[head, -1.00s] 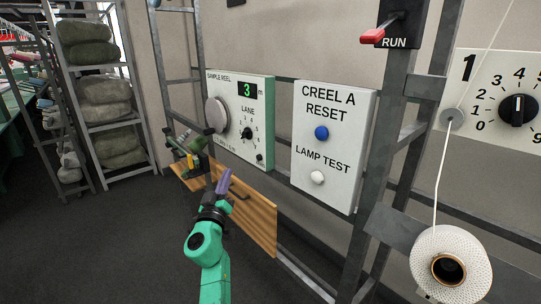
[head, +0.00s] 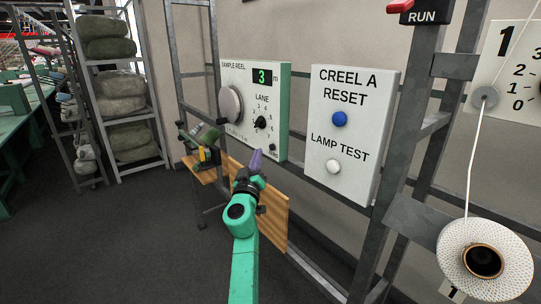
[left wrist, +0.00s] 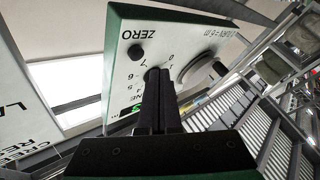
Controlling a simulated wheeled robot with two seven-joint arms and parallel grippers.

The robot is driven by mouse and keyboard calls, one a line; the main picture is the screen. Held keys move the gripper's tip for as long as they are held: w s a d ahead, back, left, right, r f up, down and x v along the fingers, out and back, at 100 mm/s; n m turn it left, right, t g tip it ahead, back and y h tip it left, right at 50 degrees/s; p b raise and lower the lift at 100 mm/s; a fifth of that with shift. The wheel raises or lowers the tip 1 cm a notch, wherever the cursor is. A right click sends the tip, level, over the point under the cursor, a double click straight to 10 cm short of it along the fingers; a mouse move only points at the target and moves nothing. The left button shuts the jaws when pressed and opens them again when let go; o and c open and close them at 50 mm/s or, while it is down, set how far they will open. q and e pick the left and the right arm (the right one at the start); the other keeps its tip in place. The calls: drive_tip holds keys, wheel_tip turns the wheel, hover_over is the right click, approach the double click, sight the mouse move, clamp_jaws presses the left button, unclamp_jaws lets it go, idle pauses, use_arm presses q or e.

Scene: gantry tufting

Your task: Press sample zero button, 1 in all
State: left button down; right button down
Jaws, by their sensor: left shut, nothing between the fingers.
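The sample reel box (head: 287,105) is a white-faced panel with green sides on the frame. It has a display (head: 265,76) reading 3, a lane knob (head: 260,122) and a large grey disc (head: 230,104). The small black zero button (head: 272,147) is at its lower right corner. In the left wrist view the zero button (left wrist: 136,50) shows upside down beside the word ZERO, clear of the fingers. My left gripper (head: 257,156) is shut and empty, its purple tips just left of and below the button in the head view. I cannot tell whether they touch the panel. My right gripper is out of view.
A creel panel (head: 386,135) with a blue button (head: 339,119) and a white button (head: 333,166) hangs right of the box. A wooden board (head: 275,212) is below. A yarn cone (head: 452,262) is at lower right. Open floor (head: 110,240) lies left.

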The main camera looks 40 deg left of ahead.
use_arm(q)
drive_tip(key=shift+w+d+r, duration=0.15)
drive_tip(key=shift+w+d, duration=0.2)
drive_tip(key=shift+w, duration=0.4)
idle(1.4)
drive_tip(key=shift+w+d, duration=0.1)
drive_tip(key=shift+w, duration=0.3)
drive_tip(key=shift+w+d+b, duration=0.1)
drive_tip(key=shift+w+b, duration=0.3)
drive_tip(key=shift+b, duration=0.05)
idle(0.6)
drive_tip(key=shift+s+a+p, duration=0.2)
drive_tip(key=shift+s+p, duration=0.45)
drive_tip(key=shift+s, duration=0.2)
